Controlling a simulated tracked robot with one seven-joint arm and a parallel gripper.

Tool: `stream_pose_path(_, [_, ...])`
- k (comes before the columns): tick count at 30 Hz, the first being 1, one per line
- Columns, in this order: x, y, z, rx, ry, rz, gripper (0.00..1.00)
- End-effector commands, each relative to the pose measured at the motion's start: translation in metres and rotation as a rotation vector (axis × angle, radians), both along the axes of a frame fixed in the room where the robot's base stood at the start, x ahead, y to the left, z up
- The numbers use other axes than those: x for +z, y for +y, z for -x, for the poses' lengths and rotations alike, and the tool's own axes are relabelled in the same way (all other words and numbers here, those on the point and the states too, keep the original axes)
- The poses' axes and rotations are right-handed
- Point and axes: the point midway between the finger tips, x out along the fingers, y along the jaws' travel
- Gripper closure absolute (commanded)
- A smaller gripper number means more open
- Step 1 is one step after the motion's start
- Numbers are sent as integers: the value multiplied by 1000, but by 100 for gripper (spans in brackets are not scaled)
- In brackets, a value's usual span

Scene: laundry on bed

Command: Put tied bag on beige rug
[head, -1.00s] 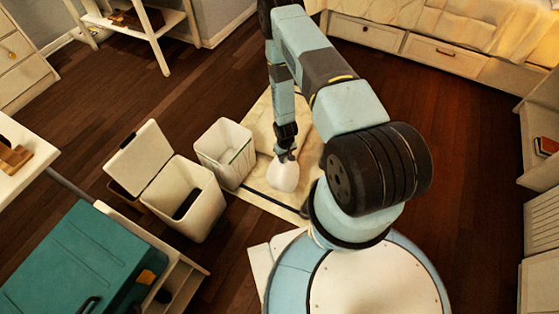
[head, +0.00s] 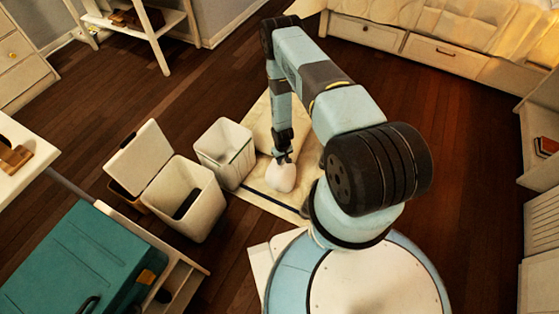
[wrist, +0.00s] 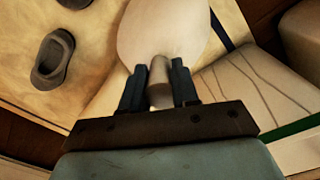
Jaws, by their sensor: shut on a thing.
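The tied bag (head: 281,178) is a pale, rounded white bag with a narrow neck. My gripper (head: 282,157) points down above it, shut on the neck. In the wrist view my gripper's two dark fingers (wrist: 158,88) pinch the neck from both sides, and the bag's round body (wrist: 163,30) spreads beyond them. The beige rug (head: 258,192) with a dark stripe lies under and around the bag. I cannot tell whether the bag touches the rug. My arm hides part of the rug.
A white bin (head: 224,153) stands on the rug's left side. A lidded bin (head: 187,205), lid raised, stands farther left. A dark shoe (wrist: 52,58) lies on the rug in the wrist view. A teal case (head: 80,262) is at lower left. Dark floor is open at right.

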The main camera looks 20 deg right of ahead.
Motion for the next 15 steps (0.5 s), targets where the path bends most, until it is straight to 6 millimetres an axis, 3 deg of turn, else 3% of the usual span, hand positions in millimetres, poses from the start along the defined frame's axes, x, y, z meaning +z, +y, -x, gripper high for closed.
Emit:
stream_pose_path(3, [-1,0,0,0,0,0,100])
stream_pose_path(4, [-1,0,0,0,0,0,68])
stream_pose_path(11, [-1,0,0,0,0,0,46])
stream_pose_path(15, [-1,0,0,0,0,0,45])
